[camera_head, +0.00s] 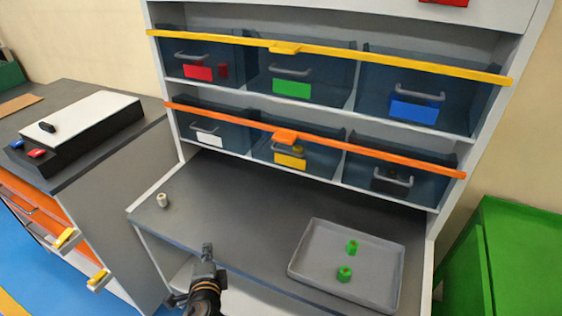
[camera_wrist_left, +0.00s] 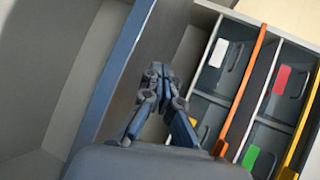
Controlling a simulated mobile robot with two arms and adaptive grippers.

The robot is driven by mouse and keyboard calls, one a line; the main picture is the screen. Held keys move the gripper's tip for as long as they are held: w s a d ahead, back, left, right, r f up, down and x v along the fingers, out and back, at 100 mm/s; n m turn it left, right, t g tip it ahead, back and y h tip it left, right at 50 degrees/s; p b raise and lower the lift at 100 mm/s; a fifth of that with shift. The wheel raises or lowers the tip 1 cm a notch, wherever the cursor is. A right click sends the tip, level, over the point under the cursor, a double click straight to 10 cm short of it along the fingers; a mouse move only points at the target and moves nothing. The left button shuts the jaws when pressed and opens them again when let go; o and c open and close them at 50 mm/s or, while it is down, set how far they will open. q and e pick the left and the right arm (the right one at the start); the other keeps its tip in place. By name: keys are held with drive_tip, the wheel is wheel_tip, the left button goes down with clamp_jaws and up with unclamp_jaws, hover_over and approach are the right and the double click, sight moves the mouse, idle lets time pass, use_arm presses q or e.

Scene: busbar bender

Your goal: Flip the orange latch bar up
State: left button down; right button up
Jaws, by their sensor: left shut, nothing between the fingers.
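The orange latch bar (camera_head: 310,139) runs across the front of the lower row of drawers in the head view, with a wider orange tab (camera_head: 286,136) near its middle. It also shows in the left wrist view (camera_wrist_left: 243,88), slanting past the white-labelled drawer. My left gripper (camera_head: 207,250) is at the front edge of the grey worktop, well in front of and below the bar. It is shut and empty, and its closed fingers also show in the left wrist view (camera_wrist_left: 158,78). My right gripper is in neither view.
A yellow bar (camera_head: 330,52) crosses the upper drawers. A grey tray (camera_head: 372,266) with green parts (camera_head: 351,246) lies at the right of the worktop (camera_head: 245,205). A small pale cylinder (camera_head: 162,200) stands at the left. The worktop's middle is clear. A green box (camera_head: 510,250) stands at the right.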

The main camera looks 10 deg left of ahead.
sight(286, 137)
use_arm(q)
drive_tip(key=w+d+r+m+t+h, duration=0.3)
drive_tip(key=w+d+r+m+h, duration=0.2)
drive_tip(key=m, duration=0.7)
drive_tip(key=w+d+r+m+t+h+b, duration=0.1)
drive_tip(key=w+d+r+m+t+h, duration=0.2)
drive_tip(key=m, duration=1)
drive_tip(key=w+d+r+h, duration=0.2)
drive_tip(key=d+r, duration=0.2)
drive_tip(key=d, duration=0.1)
drive_tip(key=shift+d+t+h, duration=0.3)
drive_tip(key=shift+t+h, duration=0.1)
drive_tip(key=shift+w+r, duration=0.1)
drive_tip(key=shift+r, duration=0.05)
drive_tip(key=w+d+r+p, duration=0.2)
drive_tip(key=w+r, duration=0.4)
drive_tip(key=w, duration=0.3)
drive_tip(key=shift+d+r+p, duration=0.15)
drive_tip(key=shift+d+p, duration=0.15)
drive_tip(key=shift+p, duration=0.3)
drive_tip(key=shift+w, duration=0.1)
drive_tip(key=shift+r, duration=0.1)
